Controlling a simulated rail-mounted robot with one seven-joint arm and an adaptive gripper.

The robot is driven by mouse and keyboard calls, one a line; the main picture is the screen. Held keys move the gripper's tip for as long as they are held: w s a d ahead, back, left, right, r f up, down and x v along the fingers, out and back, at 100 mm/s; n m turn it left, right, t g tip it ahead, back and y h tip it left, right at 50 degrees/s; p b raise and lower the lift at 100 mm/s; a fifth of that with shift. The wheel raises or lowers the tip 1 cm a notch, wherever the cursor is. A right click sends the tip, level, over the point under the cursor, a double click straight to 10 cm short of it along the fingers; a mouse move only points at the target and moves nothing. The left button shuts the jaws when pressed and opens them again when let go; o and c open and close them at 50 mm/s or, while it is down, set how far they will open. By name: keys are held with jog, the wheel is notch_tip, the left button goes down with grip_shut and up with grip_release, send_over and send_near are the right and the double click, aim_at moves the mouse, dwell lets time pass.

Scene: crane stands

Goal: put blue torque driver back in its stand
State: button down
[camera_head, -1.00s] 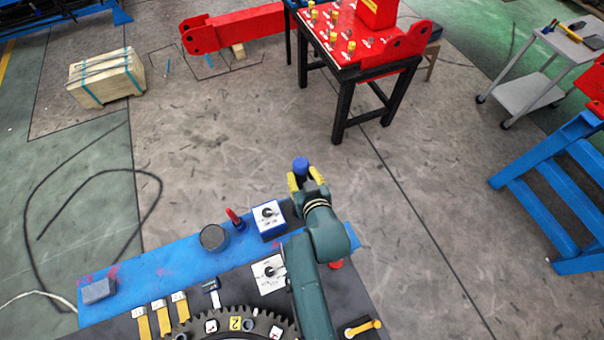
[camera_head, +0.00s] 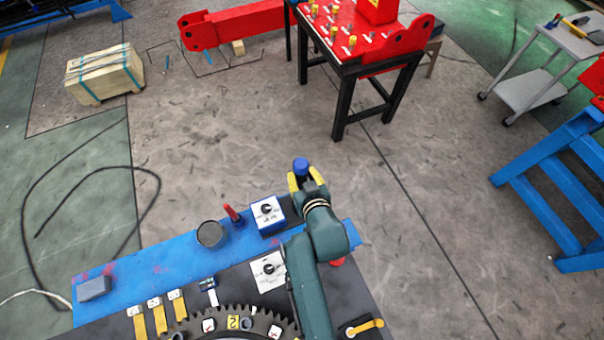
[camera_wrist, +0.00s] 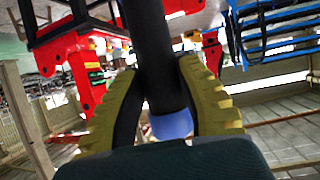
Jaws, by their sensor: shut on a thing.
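The blue torque driver (camera_head: 301,165) is in my gripper (camera_head: 304,178), with its blue cap above the yellow fingers. In the wrist view, the driver's dark shaft (camera_wrist: 153,55) runs between the two yellow-padded fingers, with a blue part (camera_wrist: 171,126) near the palm. My gripper is shut on it, at the far edge of the workbench. A blue box with a white face and dark round knob or hole (camera_head: 268,212) stands just left of my gripper. A similar white plate (camera_head: 268,270) lies nearer. I cannot tell which is the driver's stand.
A red-handled tool (camera_head: 232,213) and a grey round cup (camera_head: 210,234) stand left of the blue box on the blue bench strip (camera_head: 150,262). A toothed gear (camera_head: 262,318) and yellow-handled pieces (camera_head: 158,316) lie nearer.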

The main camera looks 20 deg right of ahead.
jog(key=shift+w+f+b, duration=0.15)
jog(key=shift+f+b, duration=1.65)
jog(key=shift+f, duration=0.5)
jog(key=c, duration=0.7)
grip_release()
jog(key=shift+f, duration=0.5)
jog(key=shift+s+r+p, duration=0.45)
jog(key=shift+r+p, duration=0.05)
jog(key=shift+p, duration=0.05)
jog(key=p+v, duration=0.3)
jog(key=v, duration=0.1)
jog(key=shift+s+p, duration=0.1)
jog(key=shift+p, duration=0.2)
jog(key=v, duration=1.2)
